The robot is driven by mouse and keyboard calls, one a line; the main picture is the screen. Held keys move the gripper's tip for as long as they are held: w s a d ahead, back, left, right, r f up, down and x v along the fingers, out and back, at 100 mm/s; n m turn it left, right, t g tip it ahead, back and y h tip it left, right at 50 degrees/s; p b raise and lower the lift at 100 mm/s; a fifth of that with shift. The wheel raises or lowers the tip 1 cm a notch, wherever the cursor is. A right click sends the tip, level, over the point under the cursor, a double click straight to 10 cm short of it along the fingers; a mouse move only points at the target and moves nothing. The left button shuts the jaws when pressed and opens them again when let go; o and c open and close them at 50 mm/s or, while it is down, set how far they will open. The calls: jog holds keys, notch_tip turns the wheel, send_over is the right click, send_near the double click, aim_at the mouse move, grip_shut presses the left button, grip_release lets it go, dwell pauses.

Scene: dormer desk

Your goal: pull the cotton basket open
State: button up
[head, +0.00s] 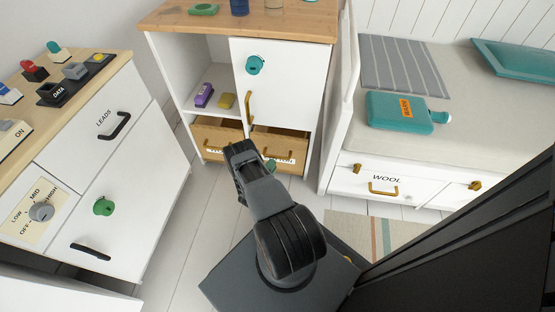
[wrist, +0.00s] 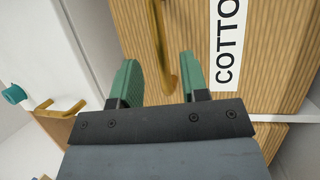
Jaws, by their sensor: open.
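The cotton basket (head: 292,139) is a tan ribbed basket low in the white cabinet, under its door. Its white label, reading "COTTO" in the wrist view, and its front (wrist: 278,60) face the camera, with part of the label cut off. A brass handle (wrist: 158,40) stands on that front, beside the label. My gripper (wrist: 160,82) is open, with green fingers on either side of the handle's near end. The handle lies closer to the right finger; I cannot tell if they touch. In the head view my arm hides part of the basket, and a green fingertip (head: 270,165) shows.
A second tan basket (head: 215,136) is beside it on the left. The white door (head: 280,84) above has a teal knob (head: 254,65) and a brass handle (head: 249,107). A wool drawer (head: 408,184) is to the right, a drawer unit (head: 110,180) to the left. Pale floor lies between.

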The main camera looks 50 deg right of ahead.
aim_at(278, 157)
jog(key=shift+b+x, duration=0.5)
jog(key=shift+x, duration=2.15)
jog(key=shift+c, duration=0.3)
grip_shut()
